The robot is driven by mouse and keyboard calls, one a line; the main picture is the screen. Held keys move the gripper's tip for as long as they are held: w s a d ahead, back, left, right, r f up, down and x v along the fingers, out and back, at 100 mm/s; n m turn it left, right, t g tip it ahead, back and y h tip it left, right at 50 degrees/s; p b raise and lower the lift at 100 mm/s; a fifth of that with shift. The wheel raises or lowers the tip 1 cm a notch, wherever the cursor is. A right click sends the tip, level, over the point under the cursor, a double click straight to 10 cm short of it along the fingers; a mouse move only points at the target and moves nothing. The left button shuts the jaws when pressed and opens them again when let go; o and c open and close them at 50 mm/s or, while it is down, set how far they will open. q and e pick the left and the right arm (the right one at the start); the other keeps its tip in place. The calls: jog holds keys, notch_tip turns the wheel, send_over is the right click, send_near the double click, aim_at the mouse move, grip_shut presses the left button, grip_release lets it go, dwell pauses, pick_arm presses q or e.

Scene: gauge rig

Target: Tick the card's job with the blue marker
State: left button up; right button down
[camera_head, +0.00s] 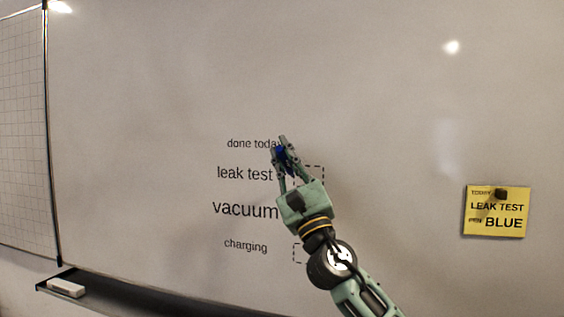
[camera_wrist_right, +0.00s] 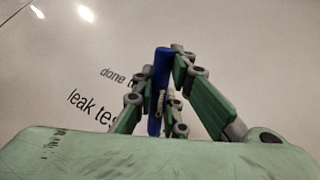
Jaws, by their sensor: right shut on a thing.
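My right gripper (camera_head: 284,158) is in front of the whiteboard, shut on the blue marker (camera_head: 281,154). The marker also shows between the fingers in the right wrist view (camera_wrist_right: 160,85). I cannot tell whether its tip touches the board. The yellow card (camera_head: 495,211) at the right reads "TODAY, LEAK TEST, BLUE". The board lists "leak test" (camera_head: 244,173), "vacuum" (camera_head: 245,209) and "charging" (camera_head: 245,245) under "done today" (camera_head: 252,143). A dashed box (camera_head: 316,168) beside "leak test" is partly hidden by my gripper. Another dashed box (camera_head: 296,254) is beside "charging". The vacuum row's box place is hidden. My left gripper is not in view.
A dark tray ledge (camera_head: 150,293) runs below the board, with a white eraser (camera_head: 66,288) at its left end. A gridded panel (camera_head: 22,130) is at the far left. The board (camera_head: 160,80) is bare above the list.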

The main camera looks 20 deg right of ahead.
dwell(0.3)
jog(key=shift+w+d+b, duration=0.45)
jog(key=shift+w+b, duration=0.25)
jog(key=shift+w, duration=0.05)
dwell(0.4)
jog(key=shift+s+d+p, duration=0.85)
jog(key=shift+s+d, duration=1.15)
jog(key=shift+d, duration=0.9)
jog(key=shift+w+a, duration=0.7)
jog(key=shift+a, duration=0.3)
jog(key=shift+w+a, duration=0.7)
jog(key=shift+a, duration=0.25)
jog(key=shift+w+a, duration=0.7)
jog(key=shift+a, duration=0.3)
jog(key=shift+s, duration=0.1)
